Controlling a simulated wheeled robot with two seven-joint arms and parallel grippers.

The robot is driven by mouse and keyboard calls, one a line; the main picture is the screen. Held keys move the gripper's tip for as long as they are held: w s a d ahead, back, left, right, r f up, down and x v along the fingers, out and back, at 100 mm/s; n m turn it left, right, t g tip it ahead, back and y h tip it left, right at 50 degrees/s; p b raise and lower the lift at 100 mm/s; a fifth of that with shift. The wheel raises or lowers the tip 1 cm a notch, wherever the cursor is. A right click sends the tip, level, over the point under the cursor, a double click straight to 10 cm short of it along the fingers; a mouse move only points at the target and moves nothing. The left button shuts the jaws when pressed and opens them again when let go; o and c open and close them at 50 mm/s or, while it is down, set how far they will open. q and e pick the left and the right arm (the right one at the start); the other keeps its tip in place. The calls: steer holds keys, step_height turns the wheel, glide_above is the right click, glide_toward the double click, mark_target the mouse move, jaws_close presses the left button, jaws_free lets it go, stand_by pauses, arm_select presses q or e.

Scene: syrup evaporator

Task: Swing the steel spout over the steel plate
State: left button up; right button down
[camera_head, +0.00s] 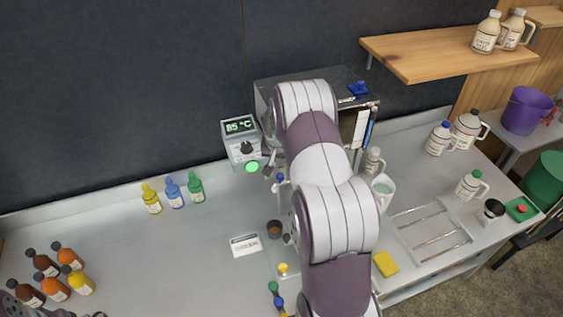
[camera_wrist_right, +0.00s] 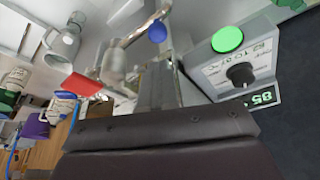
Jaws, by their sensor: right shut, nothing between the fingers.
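The steel spout (camera_wrist_right: 140,35) shows in the right wrist view as a bent metal tube by a blue knob (camera_wrist_right: 157,32). In the head view the blue knob (camera_head: 280,177) stands just left of my right arm, which hides much of the spout. My right gripper (camera_head: 268,165) is shut and empty, close to the knob's left side. In the right wrist view its fingers (camera_wrist_right: 166,82) point toward the spout area, with no clear contact. A pale plate (camera_head: 284,268) lies partly under my arm; I cannot tell if it is the steel plate. My left gripper is not visible.
The control box (camera_head: 240,148) reads 85 °C with a green lamp, close left of my right gripper. Small bottles (camera_head: 173,192) stand further left.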

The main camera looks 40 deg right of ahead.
steer(key=shift+p+x, duration=0.55)
steer(key=shift+x, duration=1.85)
